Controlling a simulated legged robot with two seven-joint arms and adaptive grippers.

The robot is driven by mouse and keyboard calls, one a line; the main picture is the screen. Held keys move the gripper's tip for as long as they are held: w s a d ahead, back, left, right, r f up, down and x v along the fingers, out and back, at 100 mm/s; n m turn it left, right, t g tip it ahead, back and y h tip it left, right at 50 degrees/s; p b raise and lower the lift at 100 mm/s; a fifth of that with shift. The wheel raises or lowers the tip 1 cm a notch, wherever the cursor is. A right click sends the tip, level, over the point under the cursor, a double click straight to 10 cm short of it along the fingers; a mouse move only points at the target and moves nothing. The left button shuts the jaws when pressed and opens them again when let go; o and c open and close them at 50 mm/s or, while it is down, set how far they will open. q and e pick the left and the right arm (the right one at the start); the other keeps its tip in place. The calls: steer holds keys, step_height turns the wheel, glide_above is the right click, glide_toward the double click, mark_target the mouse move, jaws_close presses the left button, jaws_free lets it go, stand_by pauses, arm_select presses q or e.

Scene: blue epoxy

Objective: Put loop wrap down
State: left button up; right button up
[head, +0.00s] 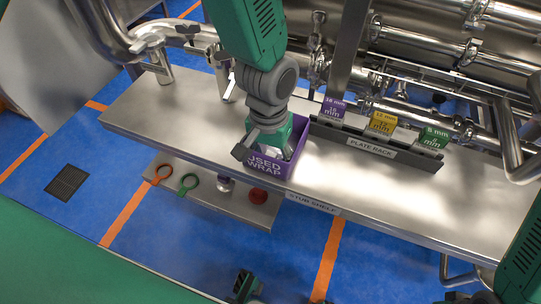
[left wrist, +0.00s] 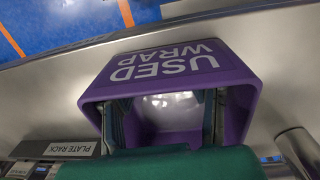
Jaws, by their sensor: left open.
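The purple bin marked USED WRAP (head: 264,165) stands on the steel shelf and also shows in the left wrist view (left wrist: 165,62). My left gripper (head: 268,145) reaches down into it. In the left wrist view its fingers (left wrist: 168,125) are spread apart inside the bin walls. A pale, glossy thing, likely the loop wrap (left wrist: 172,108), lies in the bin beyond and between the fingers. I see no finger closed on it. My right arm (head: 522,262) shows only in part at the lower right, and its jaw state is not clear.
A plate rack (head: 366,140) with purple, yellow and green plates stands right of the bin. The stub shelf (head: 420,190) has free room at its right. A lower ledge (head: 225,200) carries rings and a red cap. Steel pipes (head: 440,50) run behind.

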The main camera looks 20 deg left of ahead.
arm_select(q)
steer(key=shift+d+r, duration=0.2)
steer(key=shift+r, duration=0.1)
step_height(320, 180, up, 12)
steer(key=p, duration=0.2)
steer(key=shift+w+a+f, duration=0.2)
steer(key=shift+w+a, duration=0.1)
steer(key=shift+d, duration=0.15)
